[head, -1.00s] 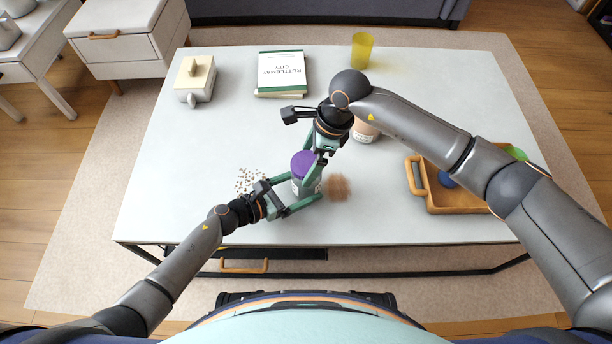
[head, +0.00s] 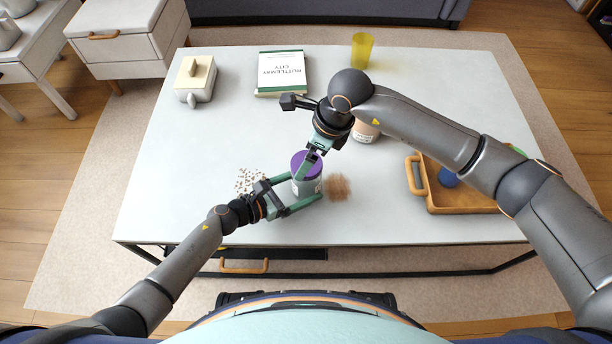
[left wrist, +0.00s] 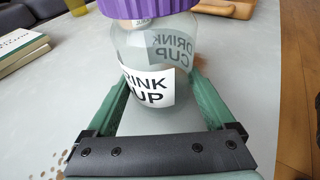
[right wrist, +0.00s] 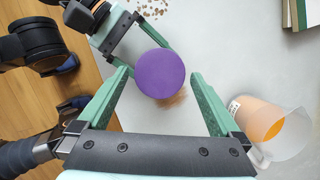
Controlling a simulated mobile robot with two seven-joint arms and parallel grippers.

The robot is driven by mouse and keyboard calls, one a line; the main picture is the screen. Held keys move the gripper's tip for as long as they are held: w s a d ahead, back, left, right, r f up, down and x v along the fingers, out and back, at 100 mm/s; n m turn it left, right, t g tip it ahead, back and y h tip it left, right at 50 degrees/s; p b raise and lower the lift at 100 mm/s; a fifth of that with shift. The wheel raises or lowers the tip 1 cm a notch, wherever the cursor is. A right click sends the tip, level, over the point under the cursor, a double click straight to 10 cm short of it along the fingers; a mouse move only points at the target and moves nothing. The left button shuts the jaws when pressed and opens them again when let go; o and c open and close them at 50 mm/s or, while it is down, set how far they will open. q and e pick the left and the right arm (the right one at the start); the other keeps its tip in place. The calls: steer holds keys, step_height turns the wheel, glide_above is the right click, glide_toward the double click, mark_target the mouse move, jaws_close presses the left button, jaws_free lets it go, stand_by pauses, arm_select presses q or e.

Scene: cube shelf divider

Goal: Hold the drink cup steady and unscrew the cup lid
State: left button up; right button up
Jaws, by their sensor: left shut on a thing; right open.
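The drink cup (left wrist: 150,60) is a clear jar with a white "DRINK CUP" label, standing upright on the table. Its purple ridged lid (right wrist: 159,73) sits on top and also shows in the head view (head: 304,161). My left gripper (head: 306,190) is shut on the cup's body from the left, one finger on each side, below the lid. My right gripper (right wrist: 160,85) is open above the lid, its fingers on either side of it in the right wrist view. In that view the fingers look apart from the lid. Whether the lid is loose cannot be told.
A brown patch (head: 339,187) lies right of the cup and speckled bits (head: 250,181) lie left. A peach-coloured container (head: 366,131) stands behind. An orange tray (head: 470,207) is at right.

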steer(key=shift+f, duration=1.15)
